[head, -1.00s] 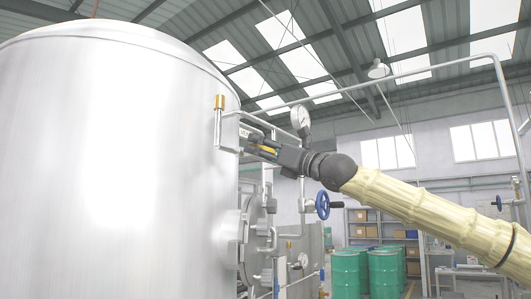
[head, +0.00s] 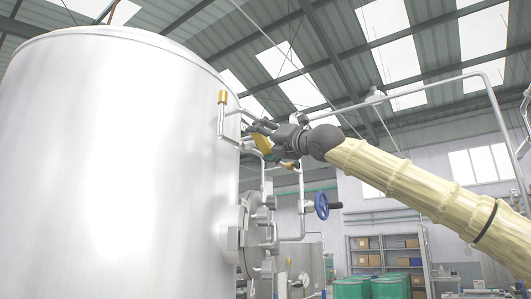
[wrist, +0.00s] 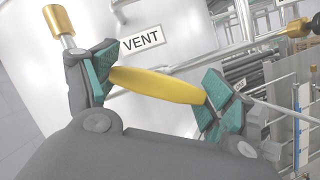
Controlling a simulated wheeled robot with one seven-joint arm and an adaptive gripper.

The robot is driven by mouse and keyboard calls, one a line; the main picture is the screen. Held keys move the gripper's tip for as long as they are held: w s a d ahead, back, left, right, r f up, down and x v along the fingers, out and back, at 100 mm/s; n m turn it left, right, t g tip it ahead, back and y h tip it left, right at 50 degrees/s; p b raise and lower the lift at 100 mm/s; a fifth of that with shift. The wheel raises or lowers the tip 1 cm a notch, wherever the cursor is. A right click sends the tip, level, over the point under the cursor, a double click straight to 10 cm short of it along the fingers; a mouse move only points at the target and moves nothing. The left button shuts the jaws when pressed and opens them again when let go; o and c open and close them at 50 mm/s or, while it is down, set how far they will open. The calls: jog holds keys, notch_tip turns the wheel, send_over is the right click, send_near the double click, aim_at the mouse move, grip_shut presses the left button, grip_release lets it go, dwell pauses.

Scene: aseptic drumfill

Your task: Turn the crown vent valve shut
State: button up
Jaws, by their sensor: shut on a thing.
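The vent valve's yellow lever (wrist: 158,85) lies lengthwise between my fingers in the wrist view, below the VENT label (wrist: 142,42). In the head view the lever (head: 262,143) shows tilted beside the tank's upper right side. My gripper (wrist: 154,88) is shut on the lever, with a green pad at each end of it. In the head view my gripper (head: 264,138) reaches the valve from the right and hides part of the valve body.
The large steel tank (head: 115,160) fills the left. A brass-capped fitting (head: 222,97) stands close to my gripper. Pipes and a blue handwheel (head: 322,205) lie below my arm. Green drums (head: 385,287) and a shelf (head: 385,250) stand farther back.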

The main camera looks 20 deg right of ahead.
jog(key=m+b, duration=0.1)
jog(key=m+h+b, duration=0.1)
jog(key=m, duration=0.1)
jog(key=shift+w+a+f+m+h, duration=0.1)
jog(key=shift+a+f+m+h, duration=0.1)
jog(key=shift+f+m+h, duration=0.15)
jog(key=m+h+b, duration=0.1)
jog(key=m+b, duration=0.1)
jog(key=m, duration=0.1)
jog(key=shift+r+g, duration=0.1)
jog(key=shift+g, duration=0.2)
jog(key=m+h, duration=0.1)
jog(key=m, duration=0.1)
jog(key=m+g+h, duration=0.1)
jog(key=m, duration=0.2)
jog(key=shift+d+r+m+g+b, duration=0.1)
jog(key=shift+r+m+g+b, duration=0.1)
jog(key=shift+m+g+b, duration=0.15)
jog(key=shift+y, duration=0.25)
jog(key=o, duration=0.9)
jog(key=shift+w, duration=0.2)
jog(key=shift+o, duration=0.2)
jog(key=shift+s, duration=0.1)
jog(key=shift+s, duration=0.1)
jog(key=v, duration=1.1)
jog(key=shift+s, duration=0.35)
